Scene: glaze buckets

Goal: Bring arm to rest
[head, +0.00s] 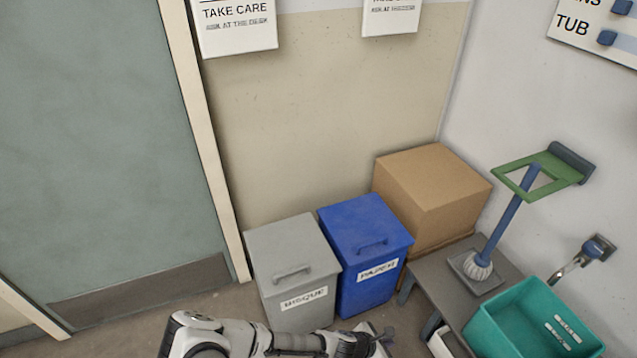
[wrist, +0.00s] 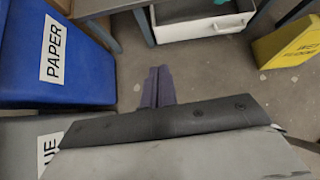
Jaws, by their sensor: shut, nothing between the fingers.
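My gripper (head: 382,338) shows at the bottom edge of the head view, at the end of my white and dark arm, low in front of the blue bin. In the wrist view its two dark fingers (wrist: 158,86) lie together over the grey floor. They are shut and hold nothing. The lower part of my arm is cut off by the head view's bottom edge.
A grey bin (head: 293,270) marked BISQUE and a blue bin (head: 362,250) marked PAPER stand by the wall. A cardboard box (head: 430,195) is behind. A grey bench (head: 450,297) bears a teal tub (head: 535,325) and a brush (head: 500,235). A yellow sign (wrist: 290,50) stands right.

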